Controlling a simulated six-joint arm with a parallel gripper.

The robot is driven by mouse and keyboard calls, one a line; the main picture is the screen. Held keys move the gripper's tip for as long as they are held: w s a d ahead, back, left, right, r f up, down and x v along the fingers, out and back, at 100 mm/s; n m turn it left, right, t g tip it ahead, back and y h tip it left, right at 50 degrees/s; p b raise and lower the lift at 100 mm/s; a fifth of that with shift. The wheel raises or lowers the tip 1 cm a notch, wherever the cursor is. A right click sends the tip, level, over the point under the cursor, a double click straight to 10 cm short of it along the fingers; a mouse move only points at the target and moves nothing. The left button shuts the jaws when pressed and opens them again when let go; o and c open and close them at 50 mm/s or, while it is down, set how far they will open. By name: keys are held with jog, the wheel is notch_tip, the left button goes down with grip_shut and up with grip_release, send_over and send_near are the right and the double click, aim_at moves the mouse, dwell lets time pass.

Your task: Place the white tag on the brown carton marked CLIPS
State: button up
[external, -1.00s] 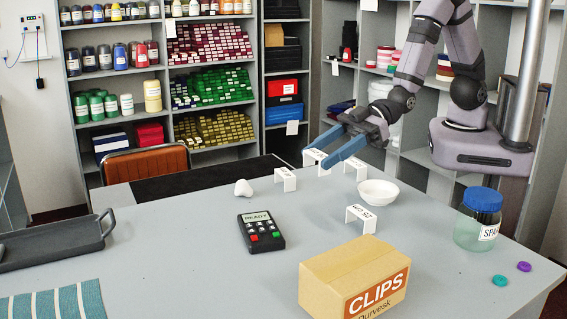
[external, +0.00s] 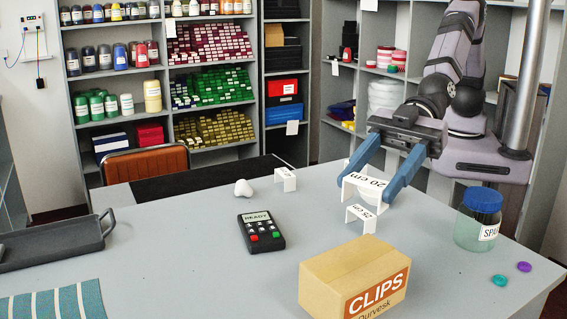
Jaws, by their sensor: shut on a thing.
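My gripper (external: 367,190) is shut on a white folded tag (external: 366,182) marked 20 cm, with one blue finger at each end of it. It holds this tag in front of the white bowl, left of the jar. The brown carton (external: 325,284) marked CLIPS stands closed at the front of the counter, below my gripper in the picture. Its orange label faces front right, and its visible top is bare. Another white tag (external: 361,219), marked 25 cm, stands between my gripper and the carton. A further white tag (external: 286,180) stands farther left.
The white bowl (external: 378,200) is mostly hidden behind the held tag. A blue-lidded jar (external: 478,219) stands right. A card terminal (external: 261,232) and white cone-like piece (external: 243,188) are left. Teal and purple discs lie front right; a dark tray (external: 50,249) is far left.

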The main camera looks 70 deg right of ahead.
aim_at(370, 184)
jog(key=a+r, duration=0.1)
jog(key=w+a+r, duration=0.1)
jog(key=r, duration=0.1)
jog(key=shift+w, duration=0.1)
jog(key=shift+w+a+r, duration=0.1)
jog(key=shift+a+r, duration=0.5)
jog(key=shift+r, duration=0.2)
jog(key=shift+s+d+f, duration=0.15)
jog(key=shift+s+f, duration=0.15)
jog(key=shift+f, duration=0.4)
jog(key=shift+s+d+f, duration=0.1)
jog(key=shift+s+f, duration=0.15)
jog(key=shift+f, duration=0.45)
jog(key=shift+n+g, duration=0.3)
jog(key=shift+f, duration=0.1)
jog(key=shift+f+p, duration=1.25)
jog(key=shift+f, duration=3.65)
